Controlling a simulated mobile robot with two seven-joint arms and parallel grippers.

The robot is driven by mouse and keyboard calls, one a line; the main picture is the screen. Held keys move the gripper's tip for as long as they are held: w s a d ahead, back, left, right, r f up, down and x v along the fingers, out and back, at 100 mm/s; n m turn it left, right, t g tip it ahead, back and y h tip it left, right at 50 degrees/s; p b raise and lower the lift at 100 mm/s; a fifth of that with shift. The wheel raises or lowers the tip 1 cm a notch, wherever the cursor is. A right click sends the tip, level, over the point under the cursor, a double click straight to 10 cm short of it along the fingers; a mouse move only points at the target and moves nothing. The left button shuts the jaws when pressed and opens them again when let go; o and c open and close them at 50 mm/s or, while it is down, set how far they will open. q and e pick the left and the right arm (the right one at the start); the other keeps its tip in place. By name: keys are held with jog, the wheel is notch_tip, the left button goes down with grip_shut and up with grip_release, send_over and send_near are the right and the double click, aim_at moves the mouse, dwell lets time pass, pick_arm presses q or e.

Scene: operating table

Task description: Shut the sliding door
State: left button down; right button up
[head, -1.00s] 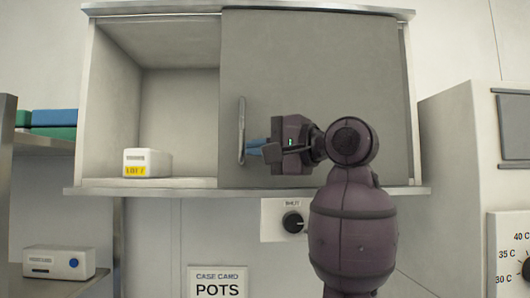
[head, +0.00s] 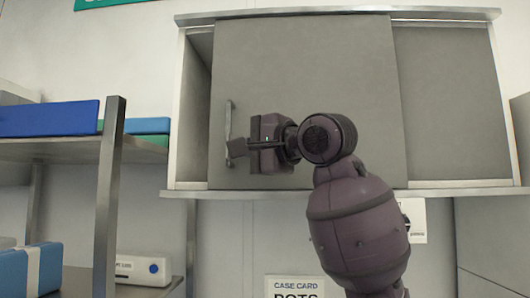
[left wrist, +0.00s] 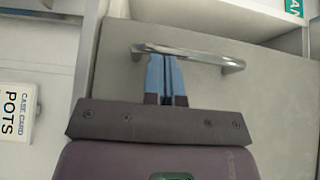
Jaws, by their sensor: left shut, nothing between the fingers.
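The grey sliding door (head: 300,75) of the wall cabinet covers most of the left opening. A narrow open gap (head: 197,110) shows at its left edge. The door's metal handle (head: 228,122) stands upright near that edge, and it crosses the left wrist view (left wrist: 190,54) as a bar. My left gripper (head: 238,147) is beside the handle, on its right in the head view. Its blue fingers (left wrist: 166,78) are shut and empty, with tips at the bar; I cannot tell whether they touch it. My right gripper is not in view.
The cabinet's right part shows a grey surface (head: 450,100). A metal shelf post (head: 108,190) and shelves with a blue box (head: 50,118) stand at left. A white device (head: 143,268) sits low. The case card (head: 295,287) hangs below the cabinet.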

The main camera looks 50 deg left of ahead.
pick_arm(q)
jog(key=s+a, duration=0.6)
jog(key=s, duration=0.1)
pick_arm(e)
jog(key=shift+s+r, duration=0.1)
pick_arm(q)
jog(key=shift+s, duration=0.15)
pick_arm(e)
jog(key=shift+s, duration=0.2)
